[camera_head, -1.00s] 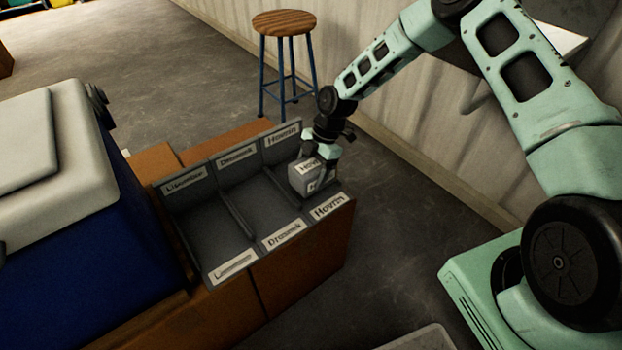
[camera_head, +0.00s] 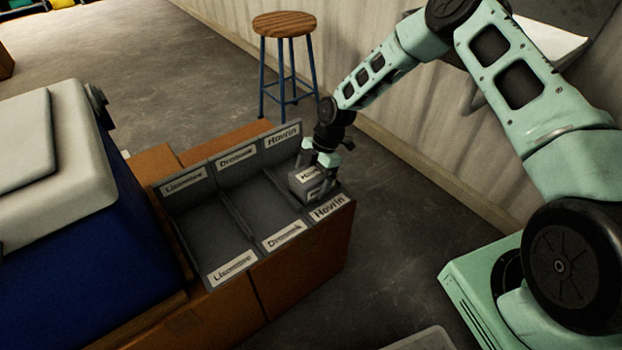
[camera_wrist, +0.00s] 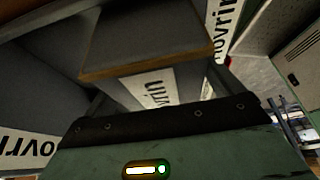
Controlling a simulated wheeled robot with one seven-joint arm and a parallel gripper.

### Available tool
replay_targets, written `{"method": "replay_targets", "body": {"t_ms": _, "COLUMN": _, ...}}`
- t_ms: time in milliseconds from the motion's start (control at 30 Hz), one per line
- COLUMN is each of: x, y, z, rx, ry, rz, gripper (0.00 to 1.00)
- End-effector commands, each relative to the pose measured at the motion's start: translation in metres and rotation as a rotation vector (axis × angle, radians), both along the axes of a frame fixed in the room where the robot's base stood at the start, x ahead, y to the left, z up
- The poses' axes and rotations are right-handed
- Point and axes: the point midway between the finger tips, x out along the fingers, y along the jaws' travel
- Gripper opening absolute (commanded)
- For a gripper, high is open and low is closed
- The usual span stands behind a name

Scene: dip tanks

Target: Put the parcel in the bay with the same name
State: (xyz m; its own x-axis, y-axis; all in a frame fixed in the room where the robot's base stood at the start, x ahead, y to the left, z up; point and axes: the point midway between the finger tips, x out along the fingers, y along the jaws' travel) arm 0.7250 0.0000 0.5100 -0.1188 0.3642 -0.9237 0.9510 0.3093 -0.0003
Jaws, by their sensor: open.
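The parcel (camera_head: 304,183) is a small grey box with white labels that begin "Hov". It sits in the right-hand bay of the grey three-bay tray (camera_head: 232,209), between the back and front labels reading "Hovrin". My gripper (camera_head: 318,177) is open, with its fingers down on either side of the parcel. I cannot tell whether a finger still touches it. In the wrist view, a label ending "vrin" (camera_wrist: 157,88) shows in front of my gripper. The parcel's underside is hidden.
The other bays are labelled "Lisombre" and "Dromsek" and look empty. A blue cooler with a pale lid (camera_head: 60,235) stands left of the tray. A wooden stool (camera_head: 284,25) stands behind, and a pale wall runs along the right. The tray rests on brown boxes (camera_head: 300,275).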

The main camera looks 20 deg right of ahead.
Motion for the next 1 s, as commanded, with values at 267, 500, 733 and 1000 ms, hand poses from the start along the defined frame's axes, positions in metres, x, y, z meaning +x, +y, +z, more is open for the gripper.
{"method": "replay_targets", "body": {"t_ms": 267, "x": 0.007, "y": -0.018, "z": 0.047, "rx": 0.0, "ry": -0.003, "rz": -0.002, "gripper": 0.93}}
{"method": "replay_targets", "body": {"t_ms": 500, "x": 0.012, "y": -0.035, "z": 0.09, "rx": 0.0, "ry": -0.003, "rz": -0.001, "gripper": 0.93}}
{"method": "replay_targets", "body": {"t_ms": 733, "x": 0.014, "y": -0.042, "z": 0.11, "rx": -0.002, "ry": 0.0, "rz": -0.001, "gripper": 0.93}}
{"method": "replay_targets", "body": {"t_ms": 1000, "x": -0.032, "y": 0.014, "z": 0.172, "rx": -0.114, "ry": 0.067, "rz": -0.119, "gripper": 0.93}}
